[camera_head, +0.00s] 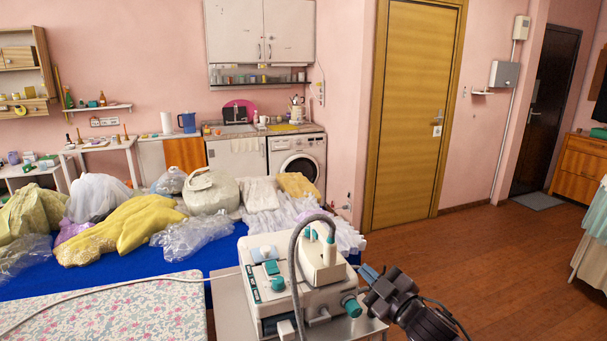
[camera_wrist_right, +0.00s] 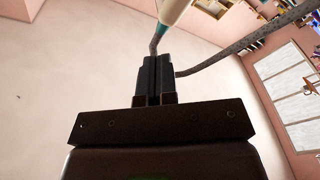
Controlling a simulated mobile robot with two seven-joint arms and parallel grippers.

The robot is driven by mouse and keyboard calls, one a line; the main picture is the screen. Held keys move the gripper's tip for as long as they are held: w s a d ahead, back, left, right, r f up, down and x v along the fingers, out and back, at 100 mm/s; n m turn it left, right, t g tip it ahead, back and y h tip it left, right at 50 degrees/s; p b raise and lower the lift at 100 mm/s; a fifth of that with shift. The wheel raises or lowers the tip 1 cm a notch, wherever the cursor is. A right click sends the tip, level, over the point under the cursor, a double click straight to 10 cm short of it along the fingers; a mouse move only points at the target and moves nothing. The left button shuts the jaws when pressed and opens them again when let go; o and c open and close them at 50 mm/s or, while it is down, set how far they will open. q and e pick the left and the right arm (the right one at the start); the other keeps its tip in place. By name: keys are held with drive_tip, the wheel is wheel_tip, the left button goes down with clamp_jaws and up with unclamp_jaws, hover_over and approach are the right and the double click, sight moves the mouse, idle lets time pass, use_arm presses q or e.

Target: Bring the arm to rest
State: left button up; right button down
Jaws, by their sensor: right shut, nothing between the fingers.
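My right gripper (camera_head: 368,272) is at the right side of the white steam machine in the head view, with my dark wrist behind it to the lower right. In the wrist view its two dark fingers (camera_wrist_right: 156,62) are together with nothing between them. The white steam machine (camera_head: 268,300) has teal knobs, and a cream iron-like handpiece (camera_head: 318,262) sits on top of it with a grey hose looping over. A cream part with a teal band (camera_wrist_right: 170,12) and a grey hose (camera_wrist_right: 235,48) show beyond the fingertips. My left gripper is not in view.
A blue-covered table (camera_head: 215,262) carries a yellow garment (camera_head: 130,228), plastic-wrapped bundles and white cloths. A floral ironing surface (camera_head: 110,312) lies at the front left. The wooden floor (camera_head: 480,260) on the right is open.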

drive_tip(key=s+d+f+m+g+h, duration=0.1)
drive_tip(key=s+d+f+m+h, duration=0.2)
drive_tip(key=s+f, duration=0.5)
drive_tip(key=s+d+f+m+g+h, duration=0.2)
drive_tip(key=s+d+f+m, duration=0.3)
drive_tip(key=s+f, duration=0.4)
drive_tip(key=s+d+f+m+g+h, duration=0.1)
drive_tip(key=s+d+f+m+h, duration=0.3)
drive_tip(key=s+f, duration=0.5)
drive_tip(key=s+d+m, duration=0.1)
drive_tip(key=s+d, duration=0.1)
drive_tip(key=s, duration=0.2)
drive_tip(key=shift+s+f+g+h, duration=0.2)
drive_tip(key=shift+s+g+h, duration=0.05)
drive_tip(key=shift+g+h, duration=0.05)
